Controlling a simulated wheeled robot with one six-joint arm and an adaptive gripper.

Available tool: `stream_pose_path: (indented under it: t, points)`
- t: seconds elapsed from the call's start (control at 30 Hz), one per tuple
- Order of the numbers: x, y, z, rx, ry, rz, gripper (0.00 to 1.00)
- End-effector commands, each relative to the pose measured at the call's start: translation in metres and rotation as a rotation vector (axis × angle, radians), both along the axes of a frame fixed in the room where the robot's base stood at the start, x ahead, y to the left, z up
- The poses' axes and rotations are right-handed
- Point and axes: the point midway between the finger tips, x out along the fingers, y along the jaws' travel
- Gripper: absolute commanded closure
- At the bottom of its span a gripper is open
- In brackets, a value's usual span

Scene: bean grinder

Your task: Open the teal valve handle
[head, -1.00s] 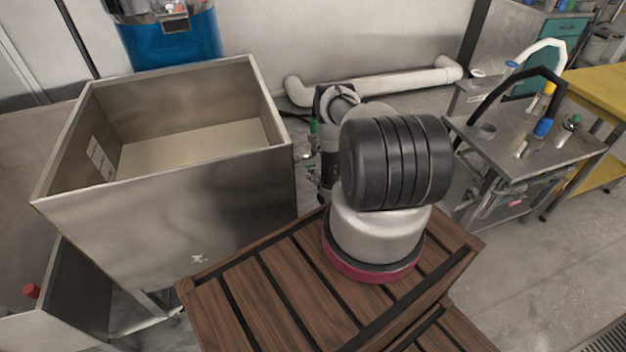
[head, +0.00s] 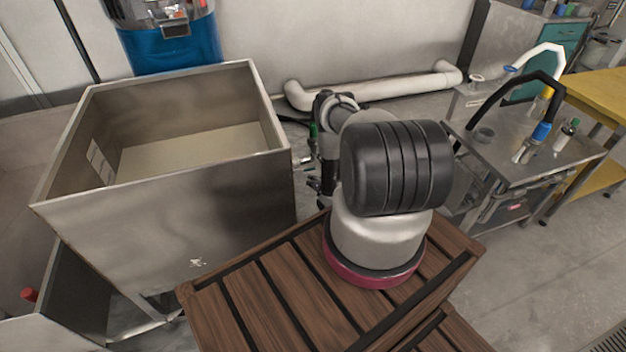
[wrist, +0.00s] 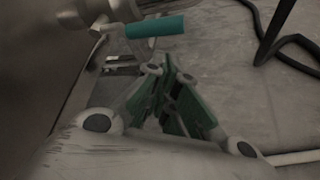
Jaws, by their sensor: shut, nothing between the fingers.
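The teal valve handle (wrist: 155,27) shows in the wrist view near the top, as a short teal sleeve on a metal lever beside the metal pipe of the valve. My gripper (wrist: 168,65) is below it in that view, with its green-padded fingers shut and nothing between them. The fingertips look close to the handle but apart from it. In the head view my dark gripper (head: 319,188) is partly hidden beside the steel bin, behind my arm. A small green piece (head: 313,130) shows above it, but I cannot tell whether it is the handle.
The large open steel bin (head: 205,215) stands left of my arm. A white pipe (head: 375,88) runs along the back wall. A steel cart (head: 490,155) with bottles stands at the right. A black hose (wrist: 265,45) lies on the floor in the wrist view.

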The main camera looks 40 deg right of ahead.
Motion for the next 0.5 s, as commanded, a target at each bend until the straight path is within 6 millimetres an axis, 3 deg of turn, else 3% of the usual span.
stream_pose_path:
  t: [0.17, 0.5]
  points:
    - [0.0, 0.01, -0.026, 0.001, 0.003, 0.002, 1.0]
    - [-0.043, 0.021, 0.001, 0.002, 0.005, 0.0, 1.0]
